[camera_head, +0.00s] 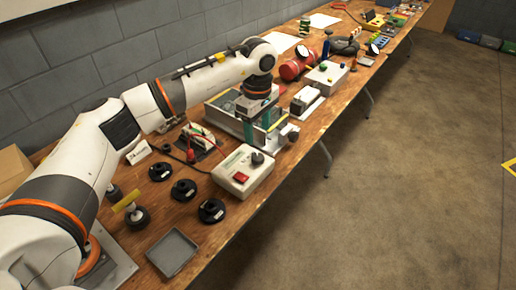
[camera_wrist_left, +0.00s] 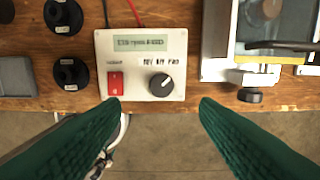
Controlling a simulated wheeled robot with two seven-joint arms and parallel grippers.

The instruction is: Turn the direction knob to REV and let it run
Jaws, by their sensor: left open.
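The control box (camera_head: 231,184) is a pale box on the bench, with a dark direction knob (camera_head: 257,158) and a red rocker switch (camera_head: 241,177). In the left wrist view, the knob (camera_wrist_left: 161,85) sits at the lower right of the box under lettering that looks like REV OFF FWD. Its pale mark seems to point up and to the right. A small display (camera_wrist_left: 150,44) shows text too small to read surely. My left gripper (camera_head: 260,128) is open, with green fingers pointing down beyond the box; its fingers (camera_wrist_left: 160,106) spread apart, empty, in the wrist view. My right gripper is not in view.
Black round parts (camera_head: 184,189) and a grey tray (camera_head: 172,252) lie left of the box. A clear-sided apparatus (camera_head: 226,113) stands close behind my left gripper. A red cylinder (camera_head: 296,64) and a white box (camera_head: 327,77) stand farther along. The floor beyond the bench edge is clear.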

